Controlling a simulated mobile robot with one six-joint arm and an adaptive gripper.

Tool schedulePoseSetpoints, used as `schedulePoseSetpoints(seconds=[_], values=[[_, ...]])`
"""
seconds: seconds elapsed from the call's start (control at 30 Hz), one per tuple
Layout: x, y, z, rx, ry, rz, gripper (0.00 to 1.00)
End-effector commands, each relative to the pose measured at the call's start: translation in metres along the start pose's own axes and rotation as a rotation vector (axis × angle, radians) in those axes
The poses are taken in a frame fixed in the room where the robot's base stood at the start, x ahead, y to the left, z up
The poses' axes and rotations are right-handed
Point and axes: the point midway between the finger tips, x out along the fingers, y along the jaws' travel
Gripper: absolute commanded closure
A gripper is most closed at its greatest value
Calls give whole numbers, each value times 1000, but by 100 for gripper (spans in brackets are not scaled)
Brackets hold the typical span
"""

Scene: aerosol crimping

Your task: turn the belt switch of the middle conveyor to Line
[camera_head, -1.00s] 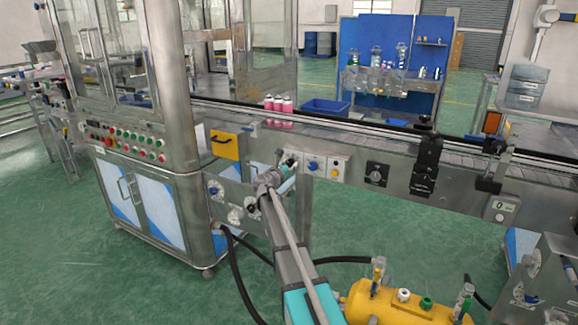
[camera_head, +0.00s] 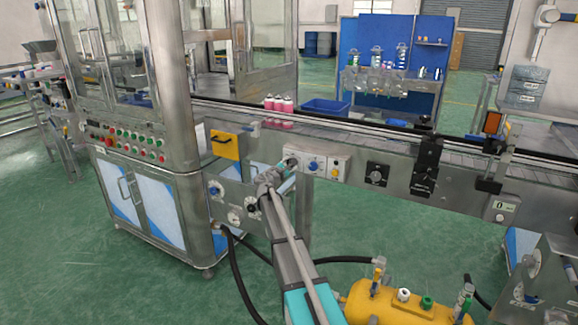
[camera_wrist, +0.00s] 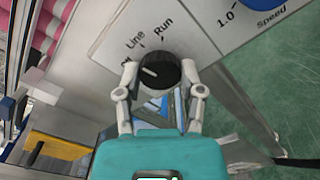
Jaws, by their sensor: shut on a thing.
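The belt switch, a round black knob (camera_wrist: 160,72) with a white pointer line, sits on a pale panel (camera_wrist: 108,38) in the wrist view. The words "Line" and "Run" are printed above it; a further label to the left is mostly hidden by a finger. The pointer line points left and slightly up, towards the partly hidden label rather than clearly at "Line". My gripper (camera_wrist: 160,78) is shut on the knob, one finger on each side. In the head view my gripper (camera_head: 287,166) is at the conveyor's front, covering the knob.
A blue speed knob (camera_head: 313,165) is right of the switch, and a black dial (camera_head: 377,175) is further right. Pink-bodied cans (camera_head: 279,112) stand on the conveyor. A yellow tank (camera_head: 400,306) stands on the floor in front, with a black hose (camera_head: 238,272) beside my arm.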

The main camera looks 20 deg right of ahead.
Motion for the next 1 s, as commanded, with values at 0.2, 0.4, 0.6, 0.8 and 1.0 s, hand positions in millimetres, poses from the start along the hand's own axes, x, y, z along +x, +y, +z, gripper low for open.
schedulePoseSetpoints(seconds=[0.2,0.4,0.6,0.8,1.0], values=[[1,-2,2,113,-4,-4,98],[2,-2,2,158,-4,-4,98],[2,-2,2,164,-5,-4,98],[2,-2,2,163,-5,-5,48],[1,-2,2,163,-4,-3,16]])
